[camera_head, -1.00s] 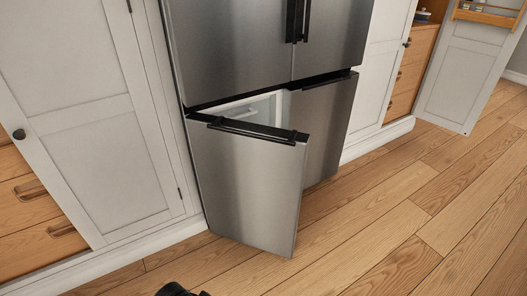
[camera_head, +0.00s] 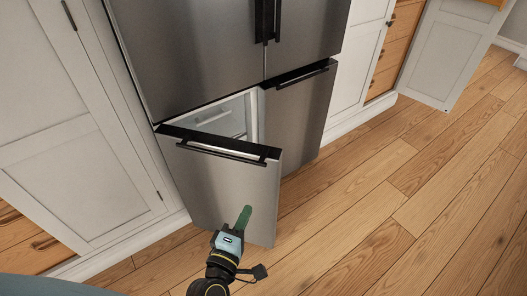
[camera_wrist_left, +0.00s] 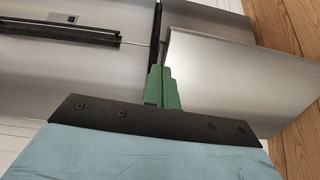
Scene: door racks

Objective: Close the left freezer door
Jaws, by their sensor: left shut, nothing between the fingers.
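The left freezer door (camera_head: 210,180) is the lower left steel door of the fridge, swung partly open towards me. Its dark handle bar (camera_head: 222,151) runs along the top, and the pale freezer interior (camera_head: 230,118) shows behind it. My left gripper (camera_head: 244,214) is shut and empty, with green fingers. In the head view it overlaps the lower right part of the door's outer face; I cannot tell whether it touches. In the left wrist view the green fingertips (camera_wrist_left: 161,72) point at steel panels, beside a door edge. My right gripper is not in view.
The right freezer door (camera_head: 298,115) is shut. Two upper fridge doors (camera_head: 190,50) are shut above. White cabinets (camera_head: 75,125) stand to the left, and another cabinet door (camera_head: 445,55) stands open at the far right. The wooden floor (camera_head: 370,215) is clear.

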